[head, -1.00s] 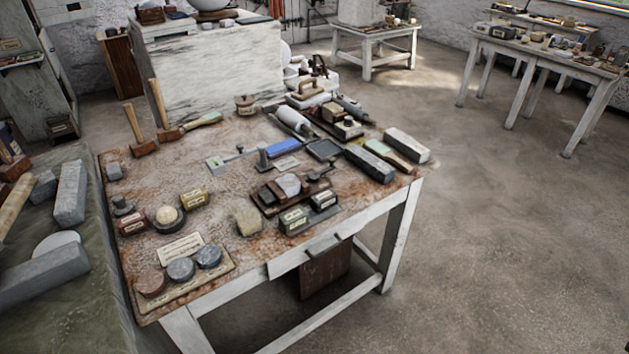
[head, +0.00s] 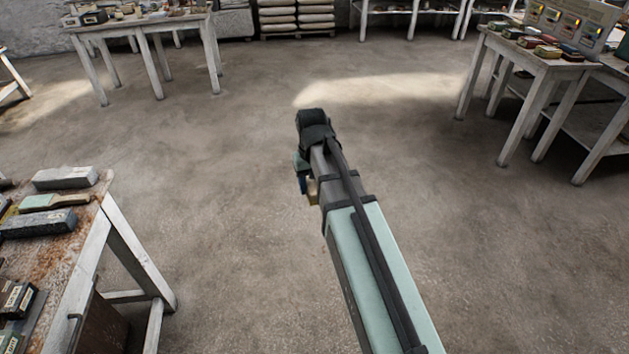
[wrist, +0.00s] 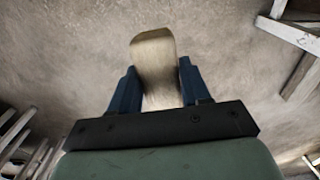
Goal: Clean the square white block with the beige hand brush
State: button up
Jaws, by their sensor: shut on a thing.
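My gripper (wrist: 158,82) is shut on the beige hand brush (wrist: 153,52), which sits between its two blue fingers in the wrist view. In the head view my gripper (head: 301,172) is at the far end of my arm, over open floor. A small beige part of the brush (head: 312,191) shows beside it there; the rest is hidden by my arm. I cannot make out a square white block in either current view.
A rusty-topped worktable (head: 60,245) stands at the left, with grey bars (head: 38,222) and a green-handled tool (head: 50,202) on it. Tables stand at the back left (head: 140,22) and right (head: 545,65). The floor (head: 230,200) between them is clear.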

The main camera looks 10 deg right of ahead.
jog(key=s+a+r+n, duration=0.1)
jog(key=s+a+n, duration=0.15)
jog(key=a, duration=0.95)
jog(key=s+a+r+n, duration=0.15)
jog(key=s+a, duration=0.25)
jog(key=a, duration=0.9)
jog(key=s+a+r+n, duration=0.1)
jog(key=s+a+n, duration=0.25)
jog(key=a, duration=0.85)
jog(key=s+a+r+n, duration=0.2)
jog(key=s+a, duration=0.6)
jog(key=a, duration=0.3)
jog(key=s+a+r+n, duration=0.1)
jog(key=s+a+r, duration=0.1)
jog(key=s+a, duration=0.75)
jog(key=s+a+r+n, duration=0.25)
jog(key=s+a, duration=0.35)
jog(key=a, duration=0.8)
jog(key=a+r+m, duration=0.3)
jog(key=a+m, duration=0.2)
jog(key=a, duration=0.3)
jog(key=shift+w+a+r, duration=0.15)
jog(key=shift+w+r, duration=0.1)
jog(key=shift+w, duration=0.2)
